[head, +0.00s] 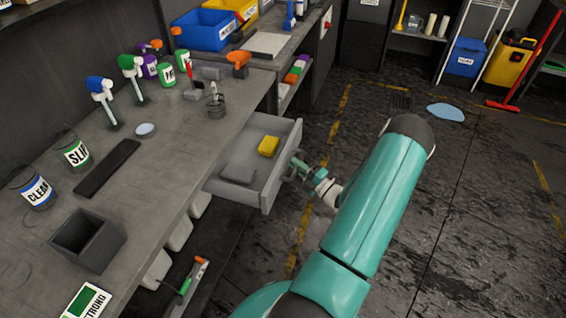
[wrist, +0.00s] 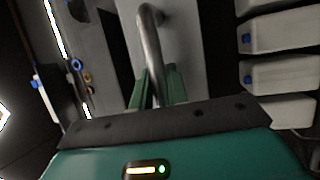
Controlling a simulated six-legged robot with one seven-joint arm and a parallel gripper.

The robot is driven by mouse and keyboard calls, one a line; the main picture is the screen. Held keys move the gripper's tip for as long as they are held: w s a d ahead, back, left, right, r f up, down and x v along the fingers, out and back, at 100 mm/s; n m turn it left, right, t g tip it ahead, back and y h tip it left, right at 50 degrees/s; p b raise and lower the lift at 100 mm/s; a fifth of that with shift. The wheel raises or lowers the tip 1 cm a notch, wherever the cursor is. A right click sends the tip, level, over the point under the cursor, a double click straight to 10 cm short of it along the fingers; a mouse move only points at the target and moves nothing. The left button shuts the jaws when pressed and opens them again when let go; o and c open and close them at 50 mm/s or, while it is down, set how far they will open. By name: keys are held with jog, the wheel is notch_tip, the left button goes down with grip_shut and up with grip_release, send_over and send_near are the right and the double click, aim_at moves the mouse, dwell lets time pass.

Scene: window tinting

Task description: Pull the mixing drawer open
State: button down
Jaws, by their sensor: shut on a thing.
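The mixing drawer (head: 238,198) stands open, pulled out from under the workbench. Inside it lie a yellow sponge (head: 269,146) and a grey block (head: 239,173). In the wrist view, the grey drawer front (wrist: 188,45) carries a curved metal handle (wrist: 150,42). My gripper (head: 299,166) is at the outer side of the drawer front. In the wrist view, its green fingers (wrist: 160,88) are shut on the handle, one on each side of the bar. In the head view the handle is mostly hidden by the gripper.
The grey workbench (head: 168,175) holds cups, bottles and a dark open box (head: 88,240). White bins (head: 181,232) hang below the bench edge. The floor (head: 455,190) to the right is open.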

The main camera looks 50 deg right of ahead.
jog(key=shift+s+d, duration=0.3)
jog(key=shift+s, duration=0.4)
jog(key=c, duration=1.6)
grip_release()
jog(key=shift+c, duration=0.2)
jog(key=s+f, duration=0.2)
jog(key=s, duration=1.1)
jog(key=shift+s+a+f, duration=0.2)
jog(key=shift+s+a, duration=0.1)
jog(key=shift+a, duration=0.15)
jog(key=shift+s, duration=0.1)
